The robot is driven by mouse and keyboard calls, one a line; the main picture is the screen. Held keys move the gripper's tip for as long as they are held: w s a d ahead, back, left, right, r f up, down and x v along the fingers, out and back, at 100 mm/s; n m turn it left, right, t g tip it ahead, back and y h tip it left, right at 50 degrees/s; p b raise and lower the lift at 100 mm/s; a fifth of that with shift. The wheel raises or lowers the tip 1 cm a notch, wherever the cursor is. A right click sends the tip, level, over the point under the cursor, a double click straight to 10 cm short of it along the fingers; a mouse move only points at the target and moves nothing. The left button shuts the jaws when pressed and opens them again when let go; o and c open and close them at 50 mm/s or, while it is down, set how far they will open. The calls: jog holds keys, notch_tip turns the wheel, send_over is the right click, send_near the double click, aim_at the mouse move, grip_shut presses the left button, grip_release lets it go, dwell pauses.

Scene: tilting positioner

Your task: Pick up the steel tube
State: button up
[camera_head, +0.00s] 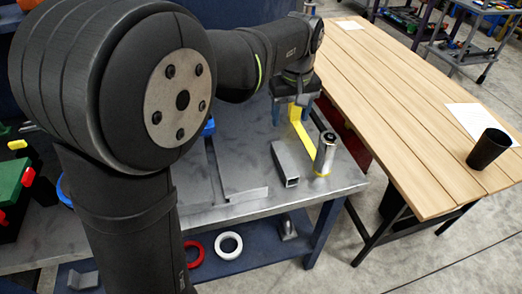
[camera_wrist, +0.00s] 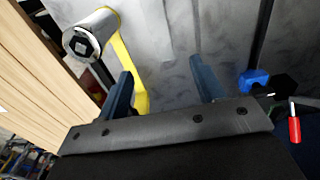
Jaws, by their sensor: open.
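A grey square hollow steel tube (camera_head: 285,163) lies on the metal workbench with its open end facing the head camera. Just right of it, a shiny silver cylinder (camera_head: 325,155) stands upright on a yellow base; it also shows at the upper left of the wrist view (camera_wrist: 92,32). My gripper (camera_head: 290,115) is over the bench, farther back than the tube and apart from it. In the wrist view its two blue fingers (camera_wrist: 162,75) are spread with nothing held between them. A pale grey shape shows at the top of that view; I cannot tell if it is the tube.
A yellow strip (camera_head: 302,128) runs between the gripper area and the cylinder, and passes beside the left finger in the wrist view (camera_wrist: 138,90). A wooden table (camera_head: 400,100) with a black cup (camera_head: 488,149) stands right. White (camera_head: 229,245) and red rings lie on the lower shelf.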

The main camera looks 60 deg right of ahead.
jog(key=s+a+f+t+h, duration=0.2)
jog(key=s+a+h, duration=0.1)
jog(key=s+a, duration=0.1)
send_near(285, 158)
jog(key=shift+t, duration=0.3)
jog(key=x, duration=0.3)
jog(key=s+x, duration=0.1)
jog(key=shift+w+d+f, duration=0.15)
jog(key=shift+d+f, duration=0.2)
jog(key=shift+f, duration=0.05)
jog(key=shift+w+a+x, duration=0.1)
jog(key=shift+a+x, duration=0.05)
jog(key=shift+x, duration=1.2)
jog(key=shift+w+a+x, duration=0.1)
jog(key=shift+w+x, duration=0.05)
jog(key=shift+x, duration=1.2)
grip_shut()
